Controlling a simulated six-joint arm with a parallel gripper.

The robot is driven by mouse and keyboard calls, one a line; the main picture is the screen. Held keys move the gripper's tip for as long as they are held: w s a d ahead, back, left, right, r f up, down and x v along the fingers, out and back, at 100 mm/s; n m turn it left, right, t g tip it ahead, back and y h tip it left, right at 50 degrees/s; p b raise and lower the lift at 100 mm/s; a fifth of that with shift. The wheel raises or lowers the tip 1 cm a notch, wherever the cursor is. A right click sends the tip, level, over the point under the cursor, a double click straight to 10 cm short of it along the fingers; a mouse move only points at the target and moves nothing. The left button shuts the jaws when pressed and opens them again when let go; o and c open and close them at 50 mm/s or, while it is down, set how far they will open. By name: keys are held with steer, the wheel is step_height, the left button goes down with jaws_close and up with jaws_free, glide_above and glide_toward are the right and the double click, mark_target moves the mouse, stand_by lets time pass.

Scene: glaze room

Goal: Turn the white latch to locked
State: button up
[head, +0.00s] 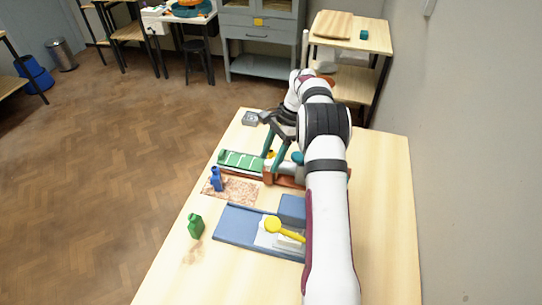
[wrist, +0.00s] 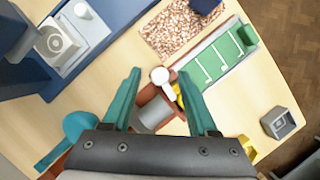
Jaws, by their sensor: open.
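A small white round-headed piece (wrist: 160,76), which looks like the white latch, shows between and just beyond my fingertips in the wrist view. It is beside a brown mount with a grey cylinder (wrist: 152,115) and a bit of yellow. My gripper (wrist: 164,74) has its teal fingers apart, with nothing gripped; whether they touch the latch I cannot tell. In the head view my gripper (head: 268,170) reaches down at the brown and green fixture (head: 242,160), and the latch is hidden there. Its locked or unlocked position cannot be read.
A blue bottle (head: 217,180) stands on a speckled mat (head: 240,190); a green bottle (head: 196,226) stands near the left edge. A small grey box (head: 250,118) is at the far corner. The table's right side is clear.

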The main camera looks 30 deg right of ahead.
steer(key=v, duration=1.2)
steer(key=shift+c, duration=1.3)
steer(key=shift+s+d+f+m+h, duration=0.25)
steer(key=shift+m+h, duration=0.15)
steer(key=shift+m, duration=0.5)
steer(key=shift+c, duration=1.1)
steer(key=m, duration=0.1)
steer(key=f+m+h, duration=0.1)
steer(key=m, duration=0.1)
steer(key=s+m+t, duration=0.1)
steer(key=m, duration=0.1)
steer(key=shift+f, duration=0.35)
jaws_close()
steer(key=f+m, duration=0.1)
steer(key=f, duration=0.2)
steer(key=a+f+m, duration=0.1)
steer(key=f, duration=0.3)
steer(key=w+a+f+m+t+h, duration=0.1)
steer(key=f, duration=0.3)
steer(key=shift+m, duration=0.4)
